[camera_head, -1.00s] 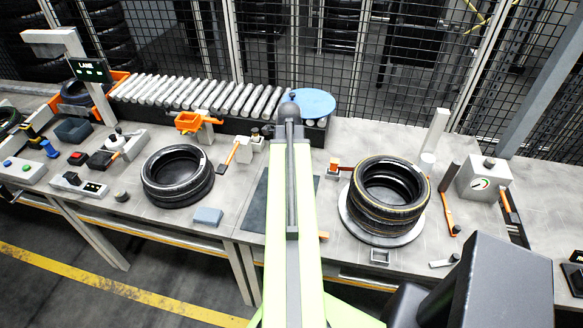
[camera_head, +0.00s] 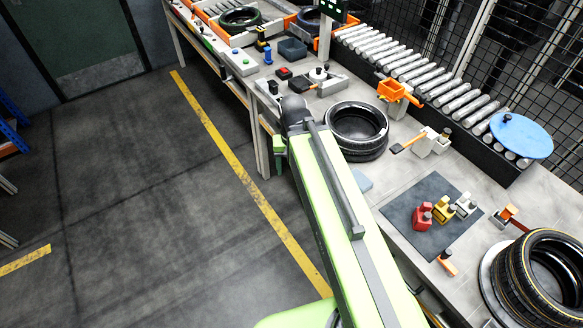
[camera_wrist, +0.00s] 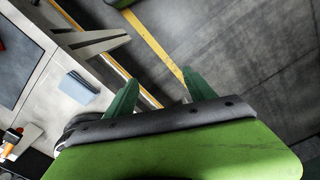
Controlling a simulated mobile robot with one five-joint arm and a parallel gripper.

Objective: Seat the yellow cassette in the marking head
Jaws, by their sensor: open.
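The yellow cassette (camera_head: 444,210) stands on a dark mat (camera_head: 408,222) in the head view, between a red cassette (camera_head: 423,216) and a cream one (camera_head: 466,205). My gripper (camera_wrist: 160,77) is open and empty in the wrist view, its two green fingers spread over the table's front edge and the floor. It is well away from the yellow cassette, which I cannot make out in the wrist view. In the head view my arm hides most of the gripper. I cannot tell for sure which fixture is the marking head; an orange device (camera_head: 394,90) stands beside the rollers.
A blue block (camera_wrist: 79,86) lies near the table edge. A white block with an orange-handled tool (camera_head: 430,143) stands behind the mat. The floor at left is clear.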

